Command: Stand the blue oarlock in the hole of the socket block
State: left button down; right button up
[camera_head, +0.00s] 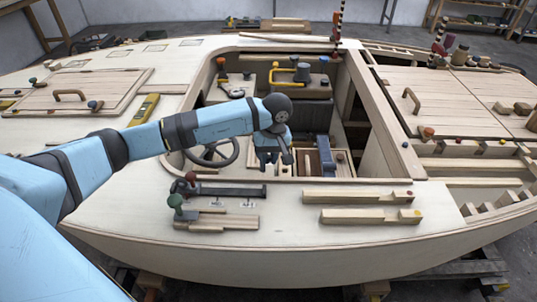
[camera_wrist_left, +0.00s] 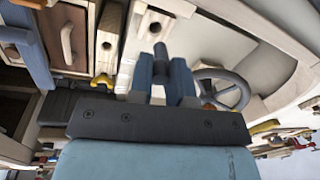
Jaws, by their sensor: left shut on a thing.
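My left gripper (camera_head: 273,158) reaches over the cockpit opening, pointing down. In the left wrist view its two blue fingers (camera_wrist_left: 162,84) are shut on a dark slate-blue piece, which I take to be the blue oarlock (camera_wrist_left: 160,52). Its narrow end sticks out past the fingers; the rest is hidden between them. A pale wooden block with a dark hole (camera_wrist_left: 155,25), likely the socket block, lies just beyond the held piece. It is mostly hidden below the gripper in the head view. The held piece appears apart from the hole. My right gripper is not in view.
A dark steering wheel (camera_head: 217,152) stands left of the gripper. A blue strip (camera_head: 325,155) and wooden panels lie to its right. Wooden strips (camera_head: 358,197) and a dark clamp (camera_head: 225,190) lie on the near deck. The cockpit's raised rim (camera_head: 350,179) borders the opening.

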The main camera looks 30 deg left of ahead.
pick_arm(q)
jog(key=shift+f+b, duration=0.9)
jog(key=shift+f, duration=0.9)
jog(key=shift+f+b, duration=0.45)
jog(key=shift+f, duration=0.4)
jog(key=shift+f+b, duration=0.6)
jog(key=shift+f, duration=0.55)
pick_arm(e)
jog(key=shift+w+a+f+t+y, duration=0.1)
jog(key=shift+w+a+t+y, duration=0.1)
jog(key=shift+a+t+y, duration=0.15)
pick_arm(q)
jog(key=c, duration=1)
grip_release()
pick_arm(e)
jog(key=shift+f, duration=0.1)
pick_arm(q)
jog(key=shift+w+d+r+p, duration=0.2)
jog(key=shift+d+r, duration=0.05)
jog(key=shift+r, duration=2.05)
jog(key=shift+w+d+r+p, duration=0.15)
jog(key=shift+d+r+p, duration=0.1)
jog(key=shift+r, duration=2)
jog(key=shift+w+d+r+p, duration=0.2)
jog(key=shift+r, duration=2.1)
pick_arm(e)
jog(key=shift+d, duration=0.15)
